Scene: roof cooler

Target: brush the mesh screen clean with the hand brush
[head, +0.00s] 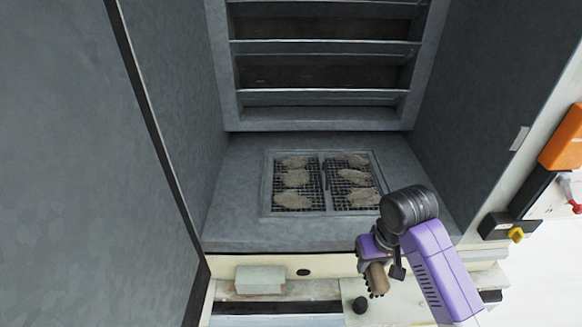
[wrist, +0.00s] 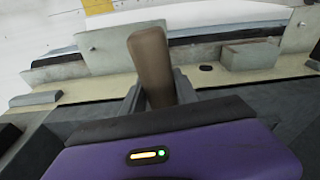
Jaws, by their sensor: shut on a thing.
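The mesh screen (head: 322,198) is set in the floor of the grey recess, in two framed halves. Several ragged beige-brown patches of dirt (head: 292,179) lie on both halves. My gripper (head: 372,259) is in front of the screen's near right corner, over the recess's front edge, apart from the mesh. It is shut on the hand brush (head: 377,280). In the wrist view the brush's brown handle (wrist: 151,62) stands up, slightly tilted, between the two grey fingers (wrist: 158,98). I cannot make out the bristles clearly.
Grey walls (head: 178,110) (head: 465,110) close in the recess on both sides, with a slatted louvre (head: 325,48) at the back. An orange box (head: 563,138) is at the right.

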